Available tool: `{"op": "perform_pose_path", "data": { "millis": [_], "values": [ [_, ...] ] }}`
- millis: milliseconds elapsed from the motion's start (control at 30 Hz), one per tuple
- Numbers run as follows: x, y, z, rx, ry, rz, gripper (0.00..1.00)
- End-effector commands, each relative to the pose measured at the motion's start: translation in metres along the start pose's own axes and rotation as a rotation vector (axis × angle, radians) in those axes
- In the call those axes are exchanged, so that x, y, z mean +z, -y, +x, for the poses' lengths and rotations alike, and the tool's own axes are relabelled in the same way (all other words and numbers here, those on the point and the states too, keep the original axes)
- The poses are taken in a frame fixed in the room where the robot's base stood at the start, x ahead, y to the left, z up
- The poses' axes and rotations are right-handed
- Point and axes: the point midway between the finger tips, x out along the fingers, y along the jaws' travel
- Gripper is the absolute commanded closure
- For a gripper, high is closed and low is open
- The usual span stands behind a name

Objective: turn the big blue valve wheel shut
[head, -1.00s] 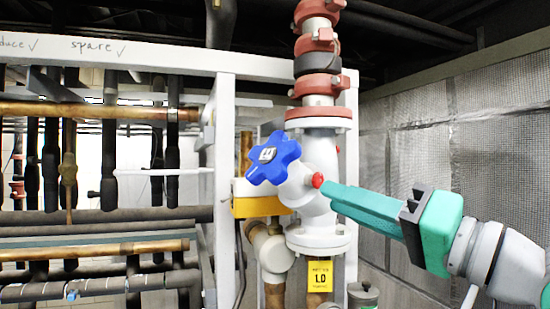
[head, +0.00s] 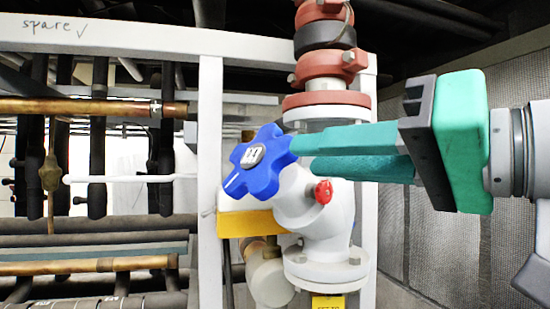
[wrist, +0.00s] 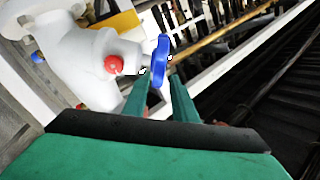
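The big blue valve wheel (head: 258,162) is lobed, with a pale square hub plate, and sits on the left side of a white valve body (head: 318,205). It also shows edge-on in the wrist view (wrist: 161,60). My gripper (head: 292,154) reaches in from the right, with its teal fingertips at the wheel's right edge. In the wrist view the two fingers (wrist: 160,82) are apart, with the wheel's near edge between their tips. I cannot tell whether they touch it. A small red knob (head: 323,191) is on the valve body below the fingers.
A white frame post (head: 210,170) stands close to the left of the wheel. Red pipe couplings (head: 331,65) rise above the valve. A yellow block (head: 247,223) is below the wheel. A mesh wall panel (head: 450,240) is at the right.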

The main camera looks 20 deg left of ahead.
Motion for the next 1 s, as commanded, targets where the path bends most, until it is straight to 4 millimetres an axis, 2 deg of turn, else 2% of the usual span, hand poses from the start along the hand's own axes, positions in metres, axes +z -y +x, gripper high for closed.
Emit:
{"op": "perform_pose_path", "data": {
  "millis": [167,600,700,1000],
  "values": [
    [0.000,-0.001,0.011,0.005,0.000,0.000,0.75],
    [-0.001,-0.002,0.083,0.007,-0.003,0.000,0.75],
    [-0.001,-0.002,0.094,0.005,-0.003,0.001,0.75],
    [-0.001,-0.002,0.105,0.005,-0.004,0.000,0.75]
  ]
}}
